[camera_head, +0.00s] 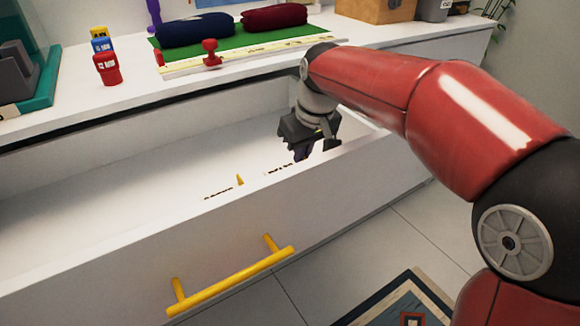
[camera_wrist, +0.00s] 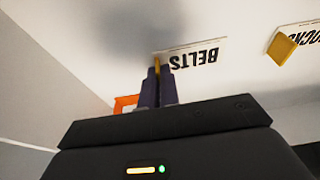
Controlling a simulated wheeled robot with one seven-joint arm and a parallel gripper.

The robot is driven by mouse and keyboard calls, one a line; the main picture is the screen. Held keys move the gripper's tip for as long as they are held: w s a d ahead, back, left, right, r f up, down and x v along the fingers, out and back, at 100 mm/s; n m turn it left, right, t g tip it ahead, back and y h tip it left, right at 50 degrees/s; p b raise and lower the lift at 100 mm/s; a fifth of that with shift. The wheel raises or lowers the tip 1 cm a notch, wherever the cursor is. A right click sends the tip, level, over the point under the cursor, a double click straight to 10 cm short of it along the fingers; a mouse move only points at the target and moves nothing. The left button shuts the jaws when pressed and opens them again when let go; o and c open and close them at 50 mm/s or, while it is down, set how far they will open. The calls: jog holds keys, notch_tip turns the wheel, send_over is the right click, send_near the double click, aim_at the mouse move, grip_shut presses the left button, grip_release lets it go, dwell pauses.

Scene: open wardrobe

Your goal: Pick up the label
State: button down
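The white label reading BELTS (camera_wrist: 197,54) is upside down in the wrist view, at the fingertips. In the head view its dark lettering (camera_head: 279,169) shows just below the gripper. My gripper (camera_head: 302,154) reaches into the open drawer. In the wrist view its two purple fingers (camera_wrist: 157,70) are close together, with a narrow yellow tab between their tips. They look shut on this tab. I cannot tell whether the label touches the drawer floor. A second label (camera_wrist: 303,38), partly cut off, has its own yellow tab (camera_wrist: 282,47).
The open white drawer (camera_head: 130,250) has a yellow handle (camera_head: 230,282) on its front. An orange piece (camera_wrist: 125,103) shows beside the fingers. The counter behind holds several coloured stamps, including a red one (camera_head: 107,69), and dark rolled cloths (camera_head: 195,29) on a green mat.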

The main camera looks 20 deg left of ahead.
dwell(0.3)
notch_tip(320, 180, up, 20)
jog(key=p, duration=0.4)
jog(key=shift+p, duration=0.4)
